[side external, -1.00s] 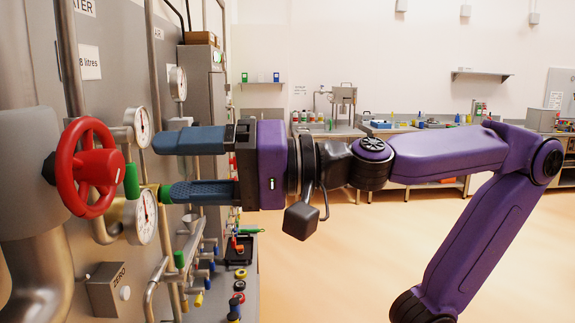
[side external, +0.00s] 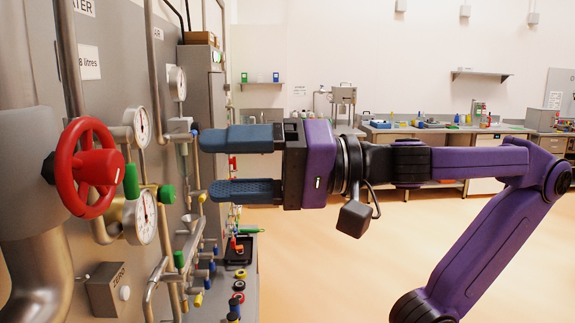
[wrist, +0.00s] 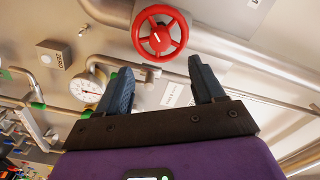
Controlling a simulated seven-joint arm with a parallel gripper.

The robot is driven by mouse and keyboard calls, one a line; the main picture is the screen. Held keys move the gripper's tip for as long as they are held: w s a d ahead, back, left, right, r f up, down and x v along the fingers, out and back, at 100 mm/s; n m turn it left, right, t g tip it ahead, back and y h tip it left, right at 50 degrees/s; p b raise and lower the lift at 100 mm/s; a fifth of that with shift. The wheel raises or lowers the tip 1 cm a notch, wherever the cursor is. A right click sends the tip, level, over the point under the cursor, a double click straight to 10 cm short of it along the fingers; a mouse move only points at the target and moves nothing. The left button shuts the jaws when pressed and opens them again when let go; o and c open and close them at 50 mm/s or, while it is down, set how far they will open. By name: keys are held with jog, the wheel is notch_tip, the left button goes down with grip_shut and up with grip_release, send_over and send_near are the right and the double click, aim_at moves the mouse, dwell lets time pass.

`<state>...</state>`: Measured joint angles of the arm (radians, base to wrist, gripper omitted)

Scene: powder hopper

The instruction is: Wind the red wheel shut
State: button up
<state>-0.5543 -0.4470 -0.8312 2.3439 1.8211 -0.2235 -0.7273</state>
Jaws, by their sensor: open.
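The red wheel (side external: 88,168) is on the end of a thick grey pipe at the left of the side view. In the wrist view the red wheel (wrist: 160,34) shows whole, with its spokes, beyond and between the fingertips. My gripper (side external: 205,165) is open and empty, its blue fingers one above the other and pointing left at the panel. It is well to the right of the wheel and touches nothing that I can see. In the wrist view my gripper (wrist: 158,72) has its two fingers wide apart.
Pressure gauges (side external: 142,218) and a green-handled valve (side external: 131,181) sit close to the right of the wheel. A ZERO box (side external: 105,290) is below it. Small pipes and coloured valves crowd the lower panel. The floor (side external: 400,260) to the right is clear.

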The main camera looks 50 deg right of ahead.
jog(key=v, duration=0.6)
dwell(0.4)
jog(key=shift+c, duration=1.4)
notch_tip(320, 180, up, 6)
jog(key=n+t+y, duration=0.2)
jog(key=n+y, duration=0.1)
jog(key=n, duration=0.4)
jog(key=n+g+h, duration=0.2)
jog(key=n+h, duration=0.1)
jog(key=n, duration=0.4)
send_near(119, 167)
jog(key=shift+x, duration=4.75)
